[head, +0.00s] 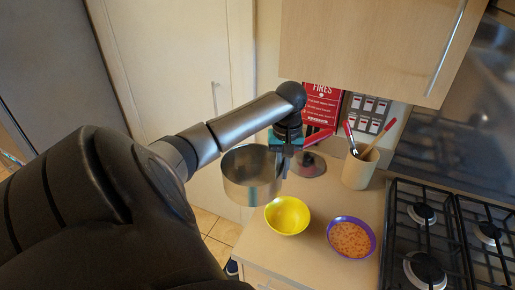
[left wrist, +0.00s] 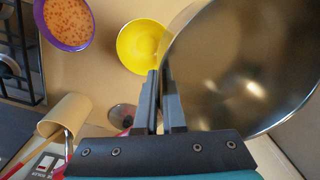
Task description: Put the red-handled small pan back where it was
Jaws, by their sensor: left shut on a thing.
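A silver metal pan (head: 250,180) hangs in the air left of the worktop's back part, above the worktop's left edge. My left gripper (head: 283,165) is shut on the pan at its right rim. In the left wrist view, the pan (left wrist: 245,75) fills the right side and its inside looks empty. The fingers (left wrist: 161,100) meet at its near wall. A red handle (head: 319,137) shows just right of the gripper; I cannot tell whether it belongs to the held pan or to the round metal item (head: 309,167) on the worktop. My right gripper is not in view.
A yellow bowl (head: 287,215) and a purple bowl of orange food (head: 351,238) stand on the worktop (head: 310,262). A utensil crock (head: 359,168) stands behind them, with a gas hob (head: 424,240) at right. A wall cupboard (head: 370,45) hangs above.

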